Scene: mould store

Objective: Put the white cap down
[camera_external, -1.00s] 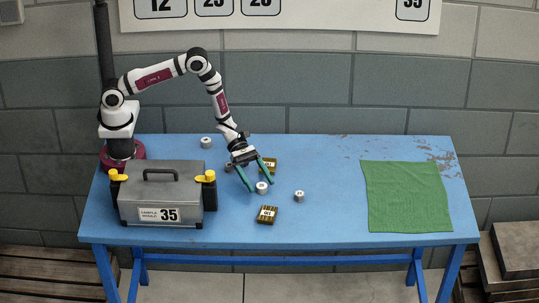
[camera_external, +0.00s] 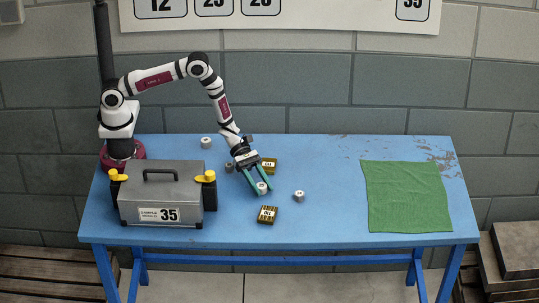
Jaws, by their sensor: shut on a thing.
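My gripper (camera_external: 262,190) is low over the blue table, with its green fingers closed around a white cap (camera_external: 262,187). The cap is between the fingertips at or very near the table top; I cannot tell whether it touches the table. Another small whitish cap (camera_external: 206,142) stands at the back near my base. A greyer one (camera_external: 299,196) stands to the right of my gripper. A dark small round piece (camera_external: 229,166) sits just left of the gripper, partly hidden.
A grey mould case (camera_external: 161,195) marked 35 with yellow latches stands at the front left. Two small brown-gold blocks lie near the gripper, one behind (camera_external: 269,165) and one in front (camera_external: 267,214). A green cloth (camera_external: 406,197) lies at right. The table (camera_external: 335,190) between is clear.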

